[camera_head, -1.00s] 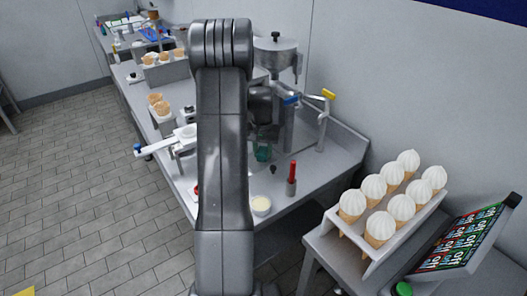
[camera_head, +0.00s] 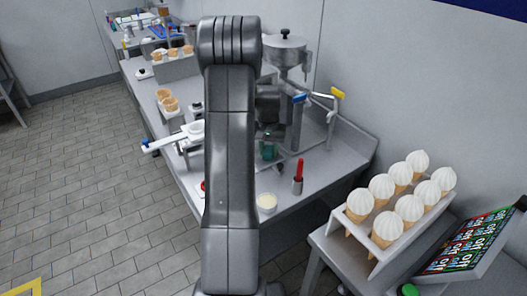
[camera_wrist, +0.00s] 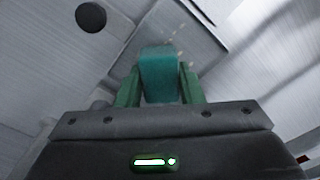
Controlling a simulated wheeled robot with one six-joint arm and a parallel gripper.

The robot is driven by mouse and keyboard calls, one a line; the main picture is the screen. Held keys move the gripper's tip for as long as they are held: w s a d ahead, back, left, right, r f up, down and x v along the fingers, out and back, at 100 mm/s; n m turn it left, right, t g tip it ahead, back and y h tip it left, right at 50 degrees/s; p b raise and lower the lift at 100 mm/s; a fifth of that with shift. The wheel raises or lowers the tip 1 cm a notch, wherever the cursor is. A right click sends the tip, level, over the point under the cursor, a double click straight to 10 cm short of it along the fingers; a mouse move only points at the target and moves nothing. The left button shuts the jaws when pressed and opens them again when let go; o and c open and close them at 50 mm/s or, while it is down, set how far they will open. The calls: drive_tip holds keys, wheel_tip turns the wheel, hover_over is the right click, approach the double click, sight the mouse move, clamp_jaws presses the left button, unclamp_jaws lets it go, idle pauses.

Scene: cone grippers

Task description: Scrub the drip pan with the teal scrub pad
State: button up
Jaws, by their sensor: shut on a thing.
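The teal scrub pad (camera_wrist: 159,74) is held between the green fingers of my gripper (camera_wrist: 160,88) in the wrist view. A shallow grey metal pan, apparently the drip pan (camera_wrist: 205,52), lies beyond the pad, with a few small pale brown specks near the pad's far end. I cannot tell whether the pad touches it. In the head view my gripper (camera_head: 268,147) shows as a small teal-green patch low beside the dispensing machine. My arm hides much of that area, and the pan is hard to make out there.
The dispensing machine (camera_head: 286,62) stands against the wall, with a yellow-handled tap (camera_head: 335,100) beside it. A red-handled tool in a holder (camera_head: 298,178) and a cream-filled cup (camera_head: 266,203) stand near the counter's front. A rack of filled cones (camera_head: 398,222) is at right.

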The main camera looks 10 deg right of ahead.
drive_tip(key=shift+w+d, duration=0.25)
drive_tip(key=shift+d, duration=0.4)
drive_tip(key=shift+d+r, duration=0.1)
drive_tip(key=shift+r, duration=0.05)
drive_tip(key=shift+w+r, duration=0.1)
drive_tip(key=shift+r, duration=0.1)
drive_tip(key=r+p, duration=0.1)
drive_tip(key=r, duration=0.1)
drive_tip(key=r+p, duration=0.1)
drive_tip(key=shift+d+r+p, duration=0.2)
drive_tip(key=shift+d+p, duration=0.1)
drive_tip(key=shift+a+r+p, duration=0.2)
drive_tip(key=shift+r+p, duration=0.35)
drive_tip(key=shift+r, duration=0.4)
drive_tip(key=shift+r+p, duration=1)
drive_tip(key=shift+r, duration=0.55)
drive_tip(key=shift+f, duration=0.1)
